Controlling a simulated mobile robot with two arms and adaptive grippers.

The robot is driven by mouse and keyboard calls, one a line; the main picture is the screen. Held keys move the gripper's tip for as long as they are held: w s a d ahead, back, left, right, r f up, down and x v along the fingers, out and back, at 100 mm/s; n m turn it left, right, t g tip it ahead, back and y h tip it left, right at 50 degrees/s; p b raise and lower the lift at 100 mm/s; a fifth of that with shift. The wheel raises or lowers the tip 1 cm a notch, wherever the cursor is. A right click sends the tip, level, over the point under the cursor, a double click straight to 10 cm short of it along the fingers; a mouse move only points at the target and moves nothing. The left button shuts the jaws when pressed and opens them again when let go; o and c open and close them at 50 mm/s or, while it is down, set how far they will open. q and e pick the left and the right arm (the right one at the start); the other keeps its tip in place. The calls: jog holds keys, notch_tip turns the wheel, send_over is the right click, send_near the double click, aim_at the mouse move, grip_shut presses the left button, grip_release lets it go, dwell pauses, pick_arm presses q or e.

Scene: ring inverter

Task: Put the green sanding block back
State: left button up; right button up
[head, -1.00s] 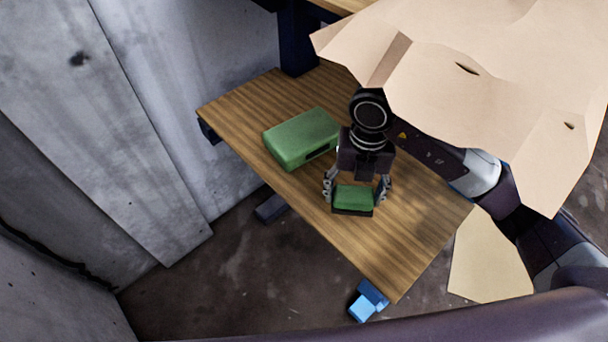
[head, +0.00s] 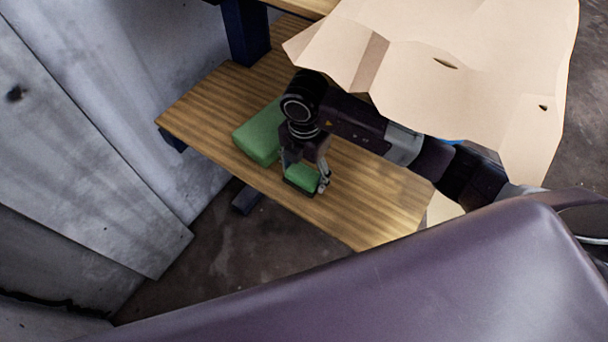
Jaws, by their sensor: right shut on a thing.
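The small green sanding block (head: 302,176) has a dark underside and is between the fingers of my right gripper (head: 305,177). The gripper is shut on it from above, its arm coming in from the right. The block is over the wooden shelf board (head: 373,204), close to its front edge; I cannot tell whether it touches the board. A larger green box (head: 258,138) lies on the board just behind and to the left of the block, partly hidden by my right gripper. My left gripper is not in view.
A large crumpled beige sheet (head: 440,75) hangs over the back right, close above my right arm. A dark blue post (head: 245,32) stands at the back. Grey wall panels (head: 75,150) are on the left. The board is bare at its left end and front right.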

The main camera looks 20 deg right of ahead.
notch_tip(320, 180, down, 2)
jog(key=shift+f, duration=0.1)
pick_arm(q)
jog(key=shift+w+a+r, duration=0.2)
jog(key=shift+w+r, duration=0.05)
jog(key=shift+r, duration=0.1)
pick_arm(e)
jog(key=shift+f, duration=0.1)
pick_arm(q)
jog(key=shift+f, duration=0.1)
pick_arm(e)
jog(key=shift+f, duration=0.1)
jog(key=o, duration=1.2)
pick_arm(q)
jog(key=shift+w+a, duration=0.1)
